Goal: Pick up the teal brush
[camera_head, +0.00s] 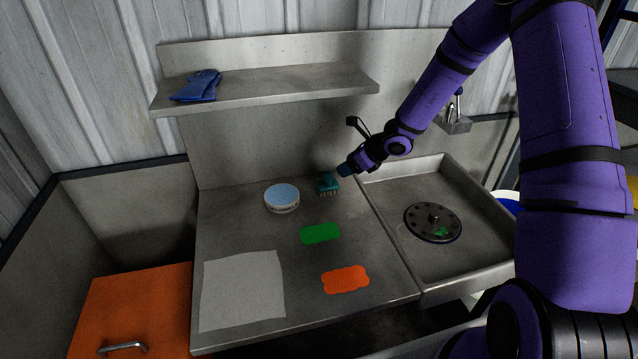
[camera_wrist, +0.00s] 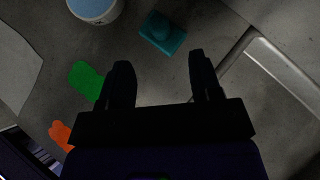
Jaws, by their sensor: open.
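The teal brush (camera_head: 328,184) stands bristles down on the metal counter, near the back wall and left of the sink. It also shows in the wrist view (camera_wrist: 163,34), beyond the fingertips and between their lines. My gripper (camera_head: 344,170) is close to the brush, above and just to its right in the head view. In the wrist view my gripper (camera_wrist: 160,60) has its two dark fingers apart with nothing between them. I cannot tell the exact height gap to the brush.
A white round tub with a blue top (camera_head: 282,197) stands left of the brush. A green pad (camera_head: 320,233), an orange pad (camera_head: 345,279) and a white cloth (camera_head: 242,290) lie on the counter. The sink (camera_head: 390,205) holds a dark disc (camera_head: 432,222). A shelf (camera_head: 270,97) bears blue gloves (camera_head: 198,86).

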